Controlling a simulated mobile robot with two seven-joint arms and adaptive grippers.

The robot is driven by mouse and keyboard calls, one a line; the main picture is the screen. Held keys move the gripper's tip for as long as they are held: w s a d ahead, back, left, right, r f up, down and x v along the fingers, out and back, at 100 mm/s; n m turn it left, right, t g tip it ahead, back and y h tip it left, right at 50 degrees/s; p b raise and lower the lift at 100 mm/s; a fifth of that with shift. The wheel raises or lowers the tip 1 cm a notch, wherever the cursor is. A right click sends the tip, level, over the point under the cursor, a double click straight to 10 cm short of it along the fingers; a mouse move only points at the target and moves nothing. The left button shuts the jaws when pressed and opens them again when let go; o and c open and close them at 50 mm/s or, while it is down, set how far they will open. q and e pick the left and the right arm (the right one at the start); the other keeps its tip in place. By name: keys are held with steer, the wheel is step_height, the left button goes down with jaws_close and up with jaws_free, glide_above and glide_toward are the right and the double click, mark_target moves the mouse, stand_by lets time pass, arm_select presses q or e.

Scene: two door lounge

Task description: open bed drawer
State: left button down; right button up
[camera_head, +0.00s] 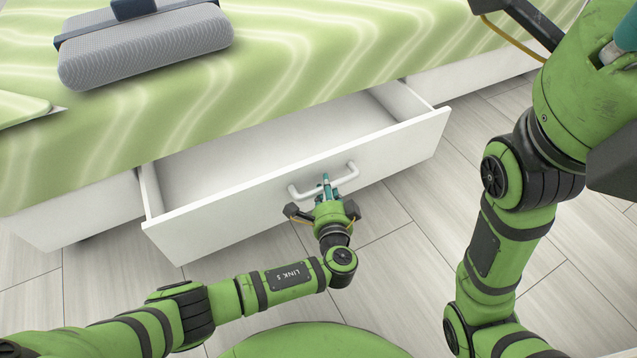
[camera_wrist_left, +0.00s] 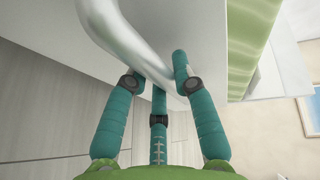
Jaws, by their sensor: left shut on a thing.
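The white bed drawer (camera_head: 230,218) is pulled out from under the bed, and its empty inside shows in the head view. Its curved handle (camera_head: 297,193) sits at the middle of the drawer front. My left gripper (camera_head: 326,184) is at the handle, with its teal fingers shut on the bar. In the left wrist view the fingers (camera_wrist_left: 157,80) close around the pale handle (camera_wrist_left: 120,38). My right arm stands at the right of the head view; its gripper's fingertips are out of sight.
The bed (camera_head: 290,75) has a green wavy-patterned cover that overhangs the drawer. A grey ribbed cushion-like object (camera_head: 150,50) lies on it. Light wooden floor (camera_head: 400,270) is clear in front of the drawer. Other closed white bed fronts (camera_head: 75,215) flank it.

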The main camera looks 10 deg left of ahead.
arm_select(q)
steer(key=shift+s+d, duration=0.2)
steer(key=shift+s, duration=0.1)
steer(key=c, duration=1)
jaws_free()
steer(key=shift+w, duration=0.1)
steer(key=shift+r, duration=0.1)
